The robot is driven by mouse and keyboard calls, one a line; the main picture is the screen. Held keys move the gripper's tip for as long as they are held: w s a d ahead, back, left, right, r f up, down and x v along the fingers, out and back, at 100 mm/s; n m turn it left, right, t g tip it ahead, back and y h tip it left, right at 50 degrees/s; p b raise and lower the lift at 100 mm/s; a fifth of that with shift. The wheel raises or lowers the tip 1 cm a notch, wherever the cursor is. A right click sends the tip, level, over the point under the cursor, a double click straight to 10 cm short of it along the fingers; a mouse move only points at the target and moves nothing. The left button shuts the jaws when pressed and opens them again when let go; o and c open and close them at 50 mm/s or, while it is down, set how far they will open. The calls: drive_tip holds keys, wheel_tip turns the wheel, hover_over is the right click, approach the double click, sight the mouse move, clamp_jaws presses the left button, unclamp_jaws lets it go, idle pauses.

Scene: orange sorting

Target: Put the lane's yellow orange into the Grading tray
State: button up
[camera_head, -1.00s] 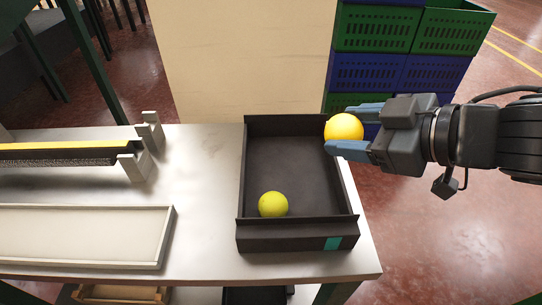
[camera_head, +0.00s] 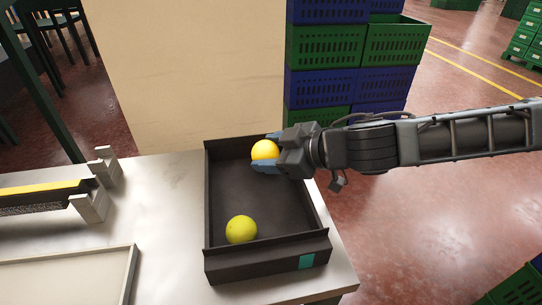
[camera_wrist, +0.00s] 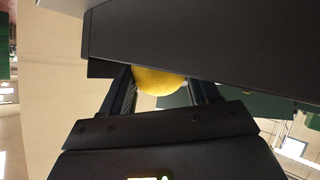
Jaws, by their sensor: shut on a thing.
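My gripper (camera_head: 266,151) is shut on a yellow orange (camera_head: 264,150). It holds the orange over the far right part of a black tray with a teal label (camera_head: 307,261) on its front. The held orange also shows in the wrist view (camera_wrist: 158,81) between the fingers, partly hidden by a dark shape. Another, greener yellow orange (camera_head: 241,229) lies in the near left part of the black tray (camera_head: 265,265). I cannot read any name on the tray.
A pale shallow tray (camera_head: 130,272) and a lane with a yellow strip (camera_head: 40,189) lie to the left on the table (camera_head: 165,235). Stacked green and blue crates (camera_head: 322,45) stand behind, beside a beige panel (camera_head: 190,70). The tray's middle is clear.

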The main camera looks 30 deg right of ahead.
drive_tip(key=shift+f, duration=0.7)
drive_tip(key=shift+f, duration=0.15)
drive_tip(key=o, duration=0.8)
drive_tip(key=shift+o, duration=0.2)
drive_tip(key=shift+r, duration=0.25)
drive_tip(key=shift+s+d+r, duration=0.1)
drive_tip(key=shift+s+d, duration=0.1)
drive_tip(key=shift+s, duration=0.1)
drive_tip(key=v, duration=1.1)
drive_tip(key=shift+b, duration=0.35)
